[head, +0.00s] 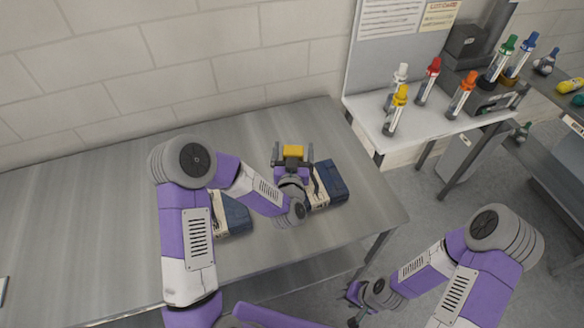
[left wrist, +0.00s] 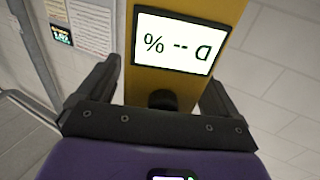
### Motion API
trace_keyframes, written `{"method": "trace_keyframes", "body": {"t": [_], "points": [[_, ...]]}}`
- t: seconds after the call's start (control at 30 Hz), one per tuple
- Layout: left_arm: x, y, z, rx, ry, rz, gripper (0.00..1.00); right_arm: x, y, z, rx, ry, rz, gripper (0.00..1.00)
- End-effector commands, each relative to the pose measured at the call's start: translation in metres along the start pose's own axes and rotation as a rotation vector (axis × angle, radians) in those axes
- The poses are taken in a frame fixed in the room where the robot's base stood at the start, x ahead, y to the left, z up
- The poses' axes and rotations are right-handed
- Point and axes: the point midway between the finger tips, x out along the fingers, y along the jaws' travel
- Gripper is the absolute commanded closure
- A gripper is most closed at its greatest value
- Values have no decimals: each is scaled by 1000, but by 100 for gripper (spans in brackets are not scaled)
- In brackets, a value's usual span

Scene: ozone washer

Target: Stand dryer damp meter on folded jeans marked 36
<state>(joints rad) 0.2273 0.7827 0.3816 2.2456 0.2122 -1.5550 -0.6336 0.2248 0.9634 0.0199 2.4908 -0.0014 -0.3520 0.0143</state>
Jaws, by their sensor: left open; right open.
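The yellow damp meter (head: 293,151) is between or just beyond the fingertips of my left gripper (head: 293,156). In the left wrist view the meter (left wrist: 185,82) fills the middle, its lit screen showing "% -- D" in turned characters. The fingers of my left gripper (left wrist: 160,95) are spread on either side, with a gap on the right. Two folded dark blue jeans lie on the metal table: left jeans (head: 236,214) and right jeans (head: 331,182). My left arm partly hides both, and their markings are unreadable. My right gripper (head: 352,304) is open, low, off the table's right front.
The grey metal table (head: 90,230) is clear on its left. A white-topped stand (head: 435,125) at the back right holds several bottles with coloured caps. A dark shelf with more bottles is further right. A brick wall runs behind the table.

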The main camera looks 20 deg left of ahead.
Motion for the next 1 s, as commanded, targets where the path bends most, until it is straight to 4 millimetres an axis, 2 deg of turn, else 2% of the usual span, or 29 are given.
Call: {"method": "trace_keyframes", "body": {"t": [0.37,0.43,0.6,0.8,1.0], "points": [[-86,1,3,3,-2,8,6,16,6,0,0,-1,0,57],[-89,1,-1,2,-10,2,6,1,0,1,1,-2,0,57],[-100,1,-2,0,-10,-1,6,-20,-8,1,0,0,0,57],[-109,0,0,1,-6,0,6,-34,-13,2,0,-1,0,57],[-113,0,1,2,-3,2,6,-38,-14,2,0,-1,0,57]]}}
